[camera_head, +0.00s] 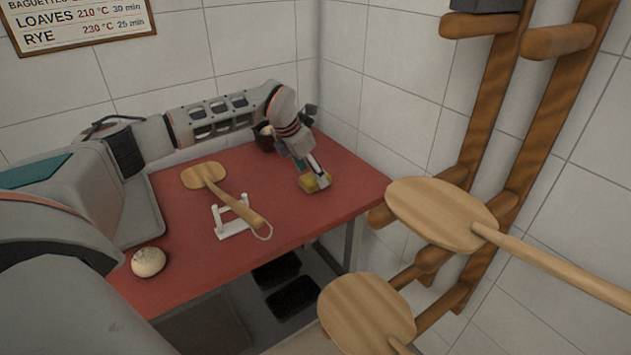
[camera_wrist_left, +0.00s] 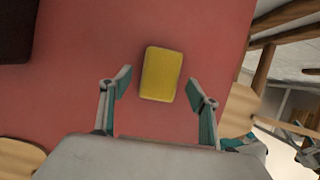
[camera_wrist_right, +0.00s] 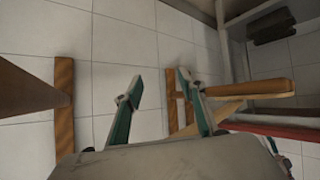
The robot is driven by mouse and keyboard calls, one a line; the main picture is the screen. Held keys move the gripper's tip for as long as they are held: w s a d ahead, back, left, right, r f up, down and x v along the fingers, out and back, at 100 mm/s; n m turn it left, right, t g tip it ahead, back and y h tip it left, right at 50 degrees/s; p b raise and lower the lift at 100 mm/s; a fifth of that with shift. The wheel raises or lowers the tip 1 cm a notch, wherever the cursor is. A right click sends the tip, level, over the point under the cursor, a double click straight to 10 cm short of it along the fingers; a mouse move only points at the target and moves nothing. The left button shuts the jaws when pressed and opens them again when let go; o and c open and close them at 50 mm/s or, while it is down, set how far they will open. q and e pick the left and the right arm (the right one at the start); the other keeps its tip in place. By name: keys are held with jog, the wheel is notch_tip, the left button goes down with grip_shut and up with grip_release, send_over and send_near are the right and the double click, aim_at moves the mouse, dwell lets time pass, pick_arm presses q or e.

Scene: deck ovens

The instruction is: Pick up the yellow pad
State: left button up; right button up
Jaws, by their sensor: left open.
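The yellow pad (camera_head: 311,183) lies on the red tabletop near its right end. In the left wrist view the yellow pad (camera_wrist_left: 161,74) is a small rounded block lying flat. My left gripper (camera_head: 313,173) is above the pad, its fingers hiding part of it. In the left wrist view the open fingers of my left gripper (camera_wrist_left: 162,90) stand on either side of the pad's near end, with gaps visible. My right gripper (camera_wrist_right: 164,92) is open and empty in the right wrist view, in front of the white tiled wall. It does not show clearly in the head view.
A wooden paddle (camera_head: 205,176) rests on a white stand (camera_head: 233,222) left of the pad. A round dough ball (camera_head: 148,262) sits at the table's front left. A dark pot (camera_head: 264,138) stands behind my left gripper. A wooden rack (camera_head: 497,110) with peels (camera_head: 440,213) stands at right.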

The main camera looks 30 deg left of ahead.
aim_at(313, 177)
pick_arm(q)
jog(key=shift+x, duration=1.15)
jog(key=c, duration=1)
jog(key=shift+r, duration=0.15)
notch_tip(313, 177, up, 20)
jog(key=shift+f+p, duration=0.1)
jog(key=shift+p, duration=0.55)
jog(key=shift+o, duration=0.5)
